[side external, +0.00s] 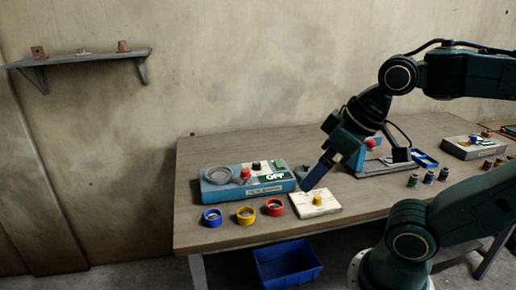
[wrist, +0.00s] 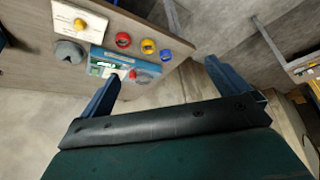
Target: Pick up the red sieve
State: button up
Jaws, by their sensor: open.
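The red sieve (side external: 274,207) is a short red ring standing on the table, rightmost in a row of three rings near the front edge. It also shows in the wrist view (wrist: 123,40), at the left of the row. My gripper (side external: 316,178) is above the table, to the right of and higher than the red sieve, beside the white board. In the wrist view its two blue fingers (wrist: 160,80) are spread wide with nothing between them. The gripper does not touch the sieve.
A yellow ring (side external: 245,216) and a blue ring (side external: 212,217) stand left of the red sieve. Behind them is a blue and grey device (side external: 248,185) marked OFF. A white board (side external: 328,208) with a yellow knob lies right. A blue bin (side external: 287,265) is below the table.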

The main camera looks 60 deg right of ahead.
dwell(0.3)
jog(key=c, duration=0.6)
jog(key=shift+w, duration=0.1)
jog(key=m+g, duration=0.6)
jog(key=m, duration=0.8)
send_over(275, 208)
notch_tip(275, 208, down, 12)
jog(key=shift+w+a+f, duration=0.1)
jog(key=shift+a+f, duration=0.05)
jog(key=shift+a, duration=0.05)
jog(key=shift+f, duration=0.1)
jog(key=shift+f, duration=4.15)
